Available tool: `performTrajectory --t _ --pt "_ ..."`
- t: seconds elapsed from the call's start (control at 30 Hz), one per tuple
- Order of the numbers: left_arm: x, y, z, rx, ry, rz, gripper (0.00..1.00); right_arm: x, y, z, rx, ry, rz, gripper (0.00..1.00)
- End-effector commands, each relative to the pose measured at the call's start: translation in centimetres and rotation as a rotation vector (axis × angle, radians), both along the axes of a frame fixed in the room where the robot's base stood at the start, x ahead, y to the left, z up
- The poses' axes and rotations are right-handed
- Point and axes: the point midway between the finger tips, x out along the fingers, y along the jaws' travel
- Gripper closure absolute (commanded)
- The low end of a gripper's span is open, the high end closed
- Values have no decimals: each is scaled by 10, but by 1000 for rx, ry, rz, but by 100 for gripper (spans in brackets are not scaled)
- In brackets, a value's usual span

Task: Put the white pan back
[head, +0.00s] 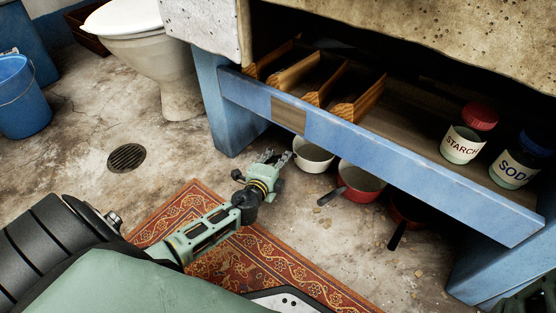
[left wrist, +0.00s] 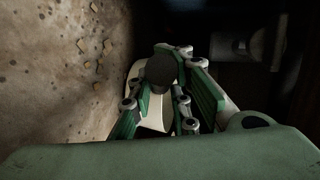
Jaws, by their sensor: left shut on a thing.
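The white pan (head: 314,157) sits on the floor under the blue front board of the washtrough, at the left end of a row of pans. My left gripper (head: 281,158) reaches in at its left side and is shut on its handle. In the left wrist view, the dark rounded handle end (left wrist: 162,71) lies between the green fingers, with a pale part of the white pan (left wrist: 150,116) showing below it. The fingers hide most of the handle.
A red pan (head: 362,184) and a darker orange-red pan (head: 404,212) stand to the right under the blue board (head: 400,160). The shelf above holds wooden dividers (head: 358,97), a starch jar (head: 462,145) and a soda jar (head: 514,170). A patterned rug (head: 285,268) lies in front.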

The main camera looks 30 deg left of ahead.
Motion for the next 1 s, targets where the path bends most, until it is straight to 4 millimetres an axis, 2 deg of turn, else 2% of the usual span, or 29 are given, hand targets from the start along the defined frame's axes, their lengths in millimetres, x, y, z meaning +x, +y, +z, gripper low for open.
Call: performTrajectory --t 0.13,0.17,0.4,0.8,1.0 --pt "1 0 -4 -2 -3 0 100 0 0 -5 0 -1 0 60" --pt "0 0 -4 0 0 0 82 0 0 -4 0 0 0 60" --pt "0 0 -4 0 1 0 62 0 0 -4 0 0 0 60" --pt "0 0 2 0 0 0 62 0 0 2 0 0 -1 60" --pt "-30 -6 10 -3 4 0 62 0 0 16 0 0 -1 60"
